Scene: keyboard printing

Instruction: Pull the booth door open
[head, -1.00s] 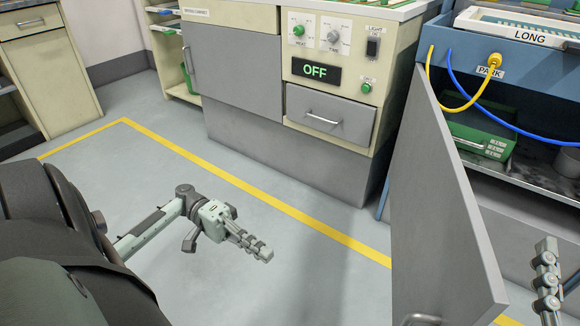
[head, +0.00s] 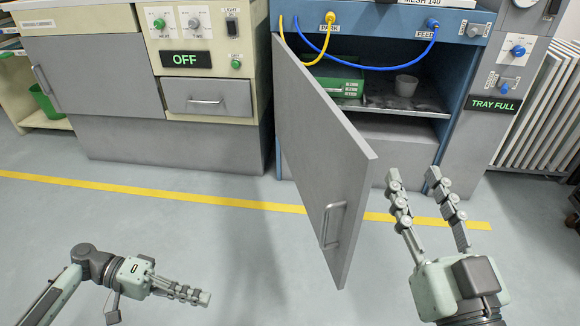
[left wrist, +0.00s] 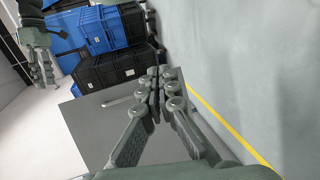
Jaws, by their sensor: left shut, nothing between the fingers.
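The booth door (head: 315,145) is a grey panel standing open, swung out from the left side of the blue cabinet. Its bar handle (head: 332,225) is on the outer face near the free edge. My right gripper (head: 413,176) is open and empty, to the right of the door's free edge and apart from it. My left gripper (head: 206,298) is shut and empty, low over the floor, left of the handle and clear of it. In the left wrist view its fingers (left wrist: 158,75) are together, with a grey panel behind them that looks like the door (left wrist: 85,125).
The blue cabinet (head: 265,100) has an open interior with a green box (head: 335,80) and a grey cup (head: 405,86). A cream cabinet (head: 262,60) stands to its left. Blue and black crates (left wrist: 110,65) show in the left wrist view. Floor left of the door is clear.

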